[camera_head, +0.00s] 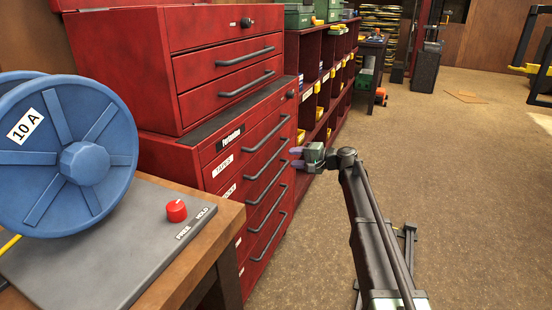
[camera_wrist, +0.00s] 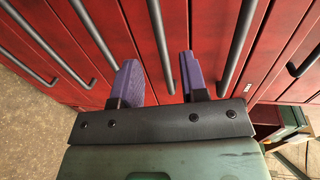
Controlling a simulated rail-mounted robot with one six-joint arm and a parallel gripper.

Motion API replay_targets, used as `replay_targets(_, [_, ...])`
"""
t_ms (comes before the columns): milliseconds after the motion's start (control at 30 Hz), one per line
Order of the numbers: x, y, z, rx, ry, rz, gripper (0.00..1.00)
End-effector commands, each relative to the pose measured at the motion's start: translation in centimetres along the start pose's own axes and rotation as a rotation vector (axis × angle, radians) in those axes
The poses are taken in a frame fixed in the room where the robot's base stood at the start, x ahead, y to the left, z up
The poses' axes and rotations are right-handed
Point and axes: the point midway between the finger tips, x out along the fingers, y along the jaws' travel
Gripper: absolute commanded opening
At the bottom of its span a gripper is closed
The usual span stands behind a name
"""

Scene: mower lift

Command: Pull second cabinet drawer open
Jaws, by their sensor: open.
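The red cabinet (camera_head: 174,157) stands left of centre in the head view, with several labelled drawers and long dark bar handles. Its drawers look closed. The second drawer's handle (camera_head: 267,160) slants across the front of the lower section. My gripper (camera_head: 295,157) is open, with purple fingers, close to the right part of the cabinet front. In the wrist view, one handle bar (camera_wrist: 160,40) shows between the open fingers of my gripper (camera_wrist: 158,62). Another bar (camera_wrist: 237,45) lies right of the right finger. I cannot tell for certain which drawer the middle bar belongs to, or whether it is touched.
A smaller red chest (camera_head: 185,65) sits on the cabinet. A wooden table (camera_head: 224,236) with a blue reel (camera_head: 65,150) and a red knob (camera_head: 176,210) stands front left. Red shelving (camera_head: 312,100) with bins stands beyond the cabinet. The floor (camera_head: 455,190) to the right is mostly clear.

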Motion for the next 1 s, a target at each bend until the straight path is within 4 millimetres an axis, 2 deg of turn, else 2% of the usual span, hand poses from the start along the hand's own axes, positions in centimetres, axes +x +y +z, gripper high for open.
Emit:
replay_targets(100, [3.0,0.3,-0.1,-0.001,-0.003,0.001,0.40])
replay_targets(300, [7.3,0.3,-0.1,-0.002,-0.001,0.002,0.40])
replay_targets(433, [8.5,0.2,-0.1,-0.001,0.000,0.002,0.40])
replay_targets(667, [8.8,0.1,0.0,-0.001,0.000,0.002,0.40])
replay_targets(700, [8.7,0.1,0.0,-0.001,0.000,0.002,0.39])
replay_targets(933, [8.7,0.1,0.0,-0.001,0.000,0.002,0.03])
replay_targets(1000, [8.7,0.1,0.0,-0.001,0.000,0.002,0.00])
